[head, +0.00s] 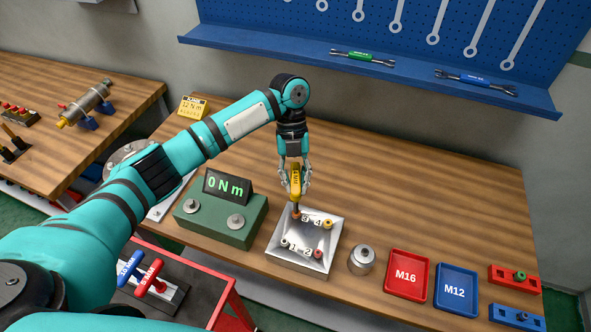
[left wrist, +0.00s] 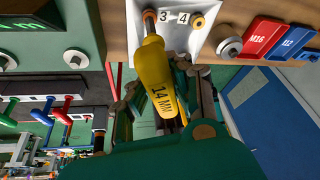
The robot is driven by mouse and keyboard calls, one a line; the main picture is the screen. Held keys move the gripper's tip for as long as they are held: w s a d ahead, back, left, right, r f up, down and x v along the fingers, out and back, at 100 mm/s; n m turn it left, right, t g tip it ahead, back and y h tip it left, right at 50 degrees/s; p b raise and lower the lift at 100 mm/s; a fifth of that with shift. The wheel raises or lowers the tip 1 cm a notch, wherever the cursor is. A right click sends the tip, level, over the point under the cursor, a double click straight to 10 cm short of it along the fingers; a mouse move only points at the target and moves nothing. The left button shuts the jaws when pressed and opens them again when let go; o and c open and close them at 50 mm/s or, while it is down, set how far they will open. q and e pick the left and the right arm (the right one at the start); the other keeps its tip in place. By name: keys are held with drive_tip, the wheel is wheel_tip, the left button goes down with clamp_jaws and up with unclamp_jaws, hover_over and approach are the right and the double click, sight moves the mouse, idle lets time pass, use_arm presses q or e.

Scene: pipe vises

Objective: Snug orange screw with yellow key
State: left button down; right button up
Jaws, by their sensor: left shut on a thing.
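A yellow-orange screw (head: 328,224) sits beside number 4. A grey screw (head: 284,243) is by 1 and a reddish one (head: 318,253) by 2. My right gripper is not in view.
A green tester (head: 222,225) reading 0 Nm stands left of the block, and a yellow 12 Nm sign (head: 192,107) behind it. A metal cylinder (head: 361,259), a red M16 tray (head: 408,291) and a blue M12 tray (head: 455,308) lie to the right. The back right table is clear.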

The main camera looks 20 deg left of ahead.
use_arm(q)
drive_tip(key=n+p, duration=0.2)
drive_tip(key=n+t+h+p, duration=0.1)
drive_tip(key=n+p, duration=0.1)
drive_tip(key=shift+s+r, duration=0.15)
drive_tip(key=shift+r, duration=0.25)
drive_tip(key=shift+f+n+t+h+b, duration=0.3)
drive_tip(key=shift+f+n+b, duration=0.15)
drive_tip(key=shift+n, duration=0.45)
drive_tip(key=n+t, duration=0.1)
drive_tip(key=n, duration=0.2)
drive_tip(key=n+t+h, duration=0.1)
drive_tip(key=n, duration=0.2)
drive_tip(key=shift+d+n, duration=0.15)
drive_tip(key=shift+n, duration=0.25)
drive_tip(key=n+t, duration=0.1)
drive_tip(key=n, duration=0.2)
drive_tip(key=shift+s+t, duration=0.1)
drive_tip(key=shift+t, duration=0.3)
drive_tip(key=n+t+y, duration=0.1)
drive_tip(key=n, duration=0.2)
drive_tip(key=shift+d+r+n, duration=0.1)
drive_tip(key=shift+n, duration=0.2)
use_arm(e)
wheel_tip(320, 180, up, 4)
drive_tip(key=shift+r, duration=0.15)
use_arm(q)
drive_tip(key=shift+w, duration=0.25)
